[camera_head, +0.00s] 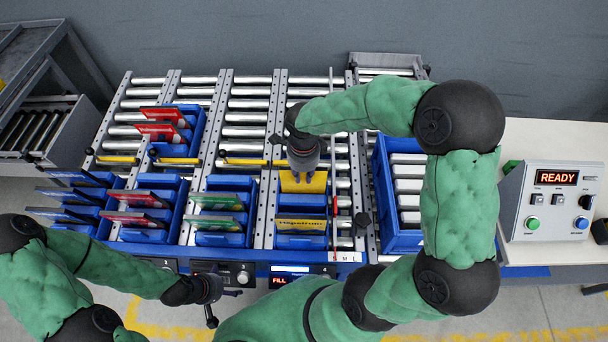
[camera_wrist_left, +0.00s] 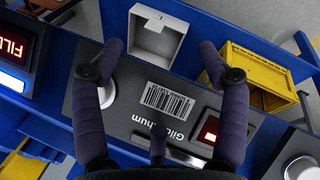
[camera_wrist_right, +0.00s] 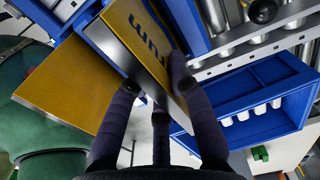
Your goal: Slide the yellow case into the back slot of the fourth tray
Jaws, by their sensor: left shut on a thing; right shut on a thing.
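The yellow case (camera_head: 303,182) stands at the back of the fourth tray (camera_head: 301,242), a blue one. I cannot tell how deep it sits. My right gripper (camera_head: 303,168) is shut on its upper edge. In the right wrist view the held case (camera_wrist_right: 150,40) shows dark lettering between my fingers (camera_wrist_right: 157,78). A second yellow case (camera_head: 302,223) with lettering leans further forward in this tray. My left gripper (camera_head: 212,290) is low by the front control panel. In the left wrist view its fingers (camera_wrist_left: 162,48) look apart over a barcode label (camera_wrist_left: 165,102); I make out no held thing.
Trays to the left hold green cases (camera_head: 215,202), red cases (camera_head: 138,199) and dark cases (camera_head: 75,195). Another tray with red cases (camera_head: 160,130) stands behind. A console (camera_head: 550,200) reads READY.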

